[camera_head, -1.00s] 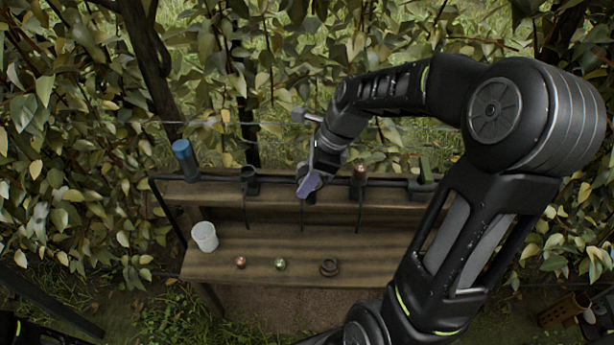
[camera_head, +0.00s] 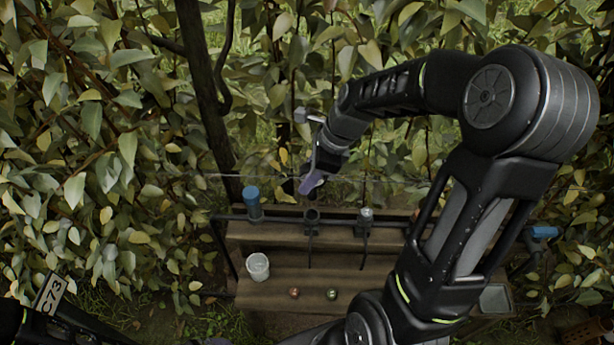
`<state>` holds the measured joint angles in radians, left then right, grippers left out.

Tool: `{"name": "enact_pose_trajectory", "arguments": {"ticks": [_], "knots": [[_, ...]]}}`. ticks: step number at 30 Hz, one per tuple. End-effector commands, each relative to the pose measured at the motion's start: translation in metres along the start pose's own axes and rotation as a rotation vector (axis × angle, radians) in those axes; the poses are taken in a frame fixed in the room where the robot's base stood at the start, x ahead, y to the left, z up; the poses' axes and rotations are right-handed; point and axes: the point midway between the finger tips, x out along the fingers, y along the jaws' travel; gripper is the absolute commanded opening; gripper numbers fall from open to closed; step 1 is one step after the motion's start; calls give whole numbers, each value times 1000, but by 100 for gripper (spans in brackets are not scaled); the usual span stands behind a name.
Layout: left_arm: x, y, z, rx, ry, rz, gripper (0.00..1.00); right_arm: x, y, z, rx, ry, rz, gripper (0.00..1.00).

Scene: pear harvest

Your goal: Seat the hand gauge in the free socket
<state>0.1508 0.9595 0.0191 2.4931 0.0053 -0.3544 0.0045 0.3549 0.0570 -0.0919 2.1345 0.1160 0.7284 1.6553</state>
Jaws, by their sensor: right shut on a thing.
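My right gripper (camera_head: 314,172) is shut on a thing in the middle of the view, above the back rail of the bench. A purple piece (camera_head: 313,183) shows at its lower end and a grey knob (camera_head: 301,115) stands out at its upper left. I take the held thing to be the hand gauge, but its outline is partly hidden. On the rail, an empty-looking dark socket (camera_head: 311,216) stands below the gripper, apart from it. The socket to its right holds a silver-topped item (camera_head: 366,213). A blue cylinder (camera_head: 252,202) stands to the left. My left gripper is not in view.
The wooden bench (camera_head: 275,259) bears a white cup (camera_head: 257,267), a reddish ball (camera_head: 294,293) and a green ball (camera_head: 332,294). My right arm hides the bench's right part. A blue item (camera_head: 543,232) and a grey tray (camera_head: 495,299) show beyond it. Leafy branches (camera_head: 110,150) close off the back.

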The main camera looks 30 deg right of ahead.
Motion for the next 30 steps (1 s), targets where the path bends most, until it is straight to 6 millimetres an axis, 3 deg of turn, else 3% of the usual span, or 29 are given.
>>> {"name": "enact_pose_trajectory", "arguments": {"ticks": [8, 20, 30], "knots": [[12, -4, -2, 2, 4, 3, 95, 12, 0, -5, 0, 0, 0, 0], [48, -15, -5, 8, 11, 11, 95, 48, 0, -20, 0, 0, -1, 0], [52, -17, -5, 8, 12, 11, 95, 60, 0, -25, 0, 0, 0, 0]]}}
